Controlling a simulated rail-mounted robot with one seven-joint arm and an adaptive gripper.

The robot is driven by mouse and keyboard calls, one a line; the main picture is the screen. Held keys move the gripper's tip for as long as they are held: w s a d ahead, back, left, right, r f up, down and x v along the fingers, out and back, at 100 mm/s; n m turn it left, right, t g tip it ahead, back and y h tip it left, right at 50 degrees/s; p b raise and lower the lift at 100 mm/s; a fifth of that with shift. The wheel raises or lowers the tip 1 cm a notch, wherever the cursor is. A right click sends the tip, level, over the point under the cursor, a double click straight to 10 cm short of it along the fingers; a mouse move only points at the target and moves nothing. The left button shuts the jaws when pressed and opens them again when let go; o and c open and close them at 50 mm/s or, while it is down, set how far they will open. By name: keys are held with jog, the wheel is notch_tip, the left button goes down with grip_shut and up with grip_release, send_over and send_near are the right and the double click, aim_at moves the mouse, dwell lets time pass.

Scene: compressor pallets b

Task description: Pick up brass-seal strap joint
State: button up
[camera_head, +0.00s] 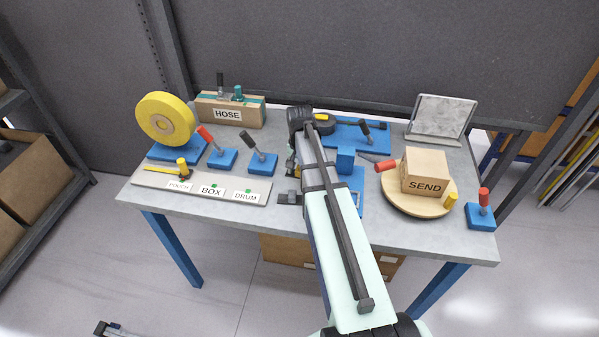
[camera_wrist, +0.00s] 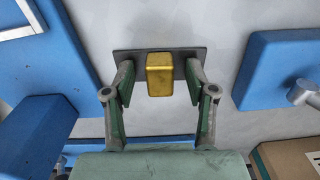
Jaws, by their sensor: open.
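The brass-seal strap joint shows in the wrist view as a gold block (camera_wrist: 160,75) on a short dark strip (camera_wrist: 160,54). It sits on or just above the grey surface. My gripper (camera_wrist: 159,78) is open around it, with one finger on each side of the gold block and a small gap on both sides. The fingertips overlap the ends of the dark strip in the picture; I cannot tell whether they touch it. In the head view my arm largely hides the gripper and the joint.
Blue fixtures flank the gripper: a lever base (camera_head: 262,165) on its left and a blue station (camera_head: 349,182) on its right. A dark block (camera_head: 289,198) lies near the front edge. The HOSE box (camera_head: 230,114) stands behind, and the SEND box (camera_head: 425,172) sits on a round turntable (camera_head: 400,203).

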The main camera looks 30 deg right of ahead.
grip_shut()
